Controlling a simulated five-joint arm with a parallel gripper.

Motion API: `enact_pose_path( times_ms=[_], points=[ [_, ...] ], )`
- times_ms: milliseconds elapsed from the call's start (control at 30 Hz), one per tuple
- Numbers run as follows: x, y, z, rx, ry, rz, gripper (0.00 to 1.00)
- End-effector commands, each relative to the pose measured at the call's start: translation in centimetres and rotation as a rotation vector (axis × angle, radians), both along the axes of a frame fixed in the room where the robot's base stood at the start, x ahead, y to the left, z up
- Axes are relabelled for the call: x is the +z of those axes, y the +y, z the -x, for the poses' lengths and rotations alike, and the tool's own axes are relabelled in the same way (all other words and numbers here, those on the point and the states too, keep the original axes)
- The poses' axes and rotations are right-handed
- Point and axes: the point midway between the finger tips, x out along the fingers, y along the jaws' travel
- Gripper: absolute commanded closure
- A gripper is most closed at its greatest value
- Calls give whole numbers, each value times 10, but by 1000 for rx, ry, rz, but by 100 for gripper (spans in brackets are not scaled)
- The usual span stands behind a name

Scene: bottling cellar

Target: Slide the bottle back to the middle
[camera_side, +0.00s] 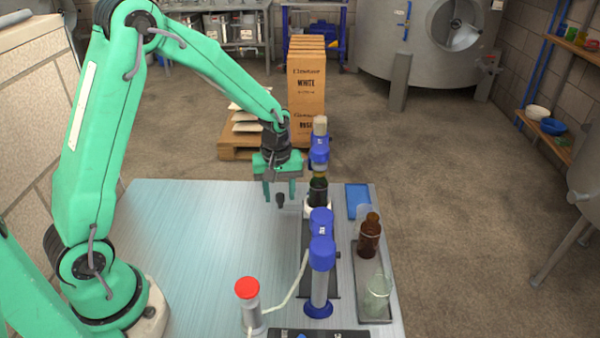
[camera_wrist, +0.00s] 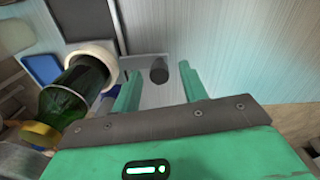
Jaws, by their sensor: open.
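The dark green bottle (camera_side: 318,190) stands upright in a white ring (camera_side: 309,210) near the table's far edge, below a blue head. In the wrist view the bottle (camera_wrist: 72,98) shows with a gold-coloured top, and the white ring (camera_wrist: 100,52) is around its base. A short dark knob (camera_wrist: 159,72) stands beside the ring on a grey plate (camera_wrist: 153,92). My gripper (camera_side: 279,193) is open, left of the bottle. Its two green fingers are spread on either side of the knob. I cannot tell whether they touch it.
A dark track (camera_side: 305,240) runs towards the front, where a blue and grey column (camera_side: 320,262) stands. A red-topped post (camera_side: 248,300) is front left. A tray (camera_side: 373,315) at right holds a brown bottle (camera_side: 369,237) and a clear one (camera_side: 377,295). The table's left half is clear.

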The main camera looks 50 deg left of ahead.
Motion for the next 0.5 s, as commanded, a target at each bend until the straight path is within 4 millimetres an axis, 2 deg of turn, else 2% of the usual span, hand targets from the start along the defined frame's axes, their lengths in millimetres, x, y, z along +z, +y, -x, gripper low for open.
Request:
enact_pose_path(
  times_ms=[100, 300, 333, 500],
  points=[
    [0, 0, 0, 0, 0, 0, 57],
    [0, 0, 0, 0, 0, 0, 96],
    [0, 0, 0, 0, 0, 0, 100],
    [0, 0, 0, 0, 1, 0, 100]
  ],
)
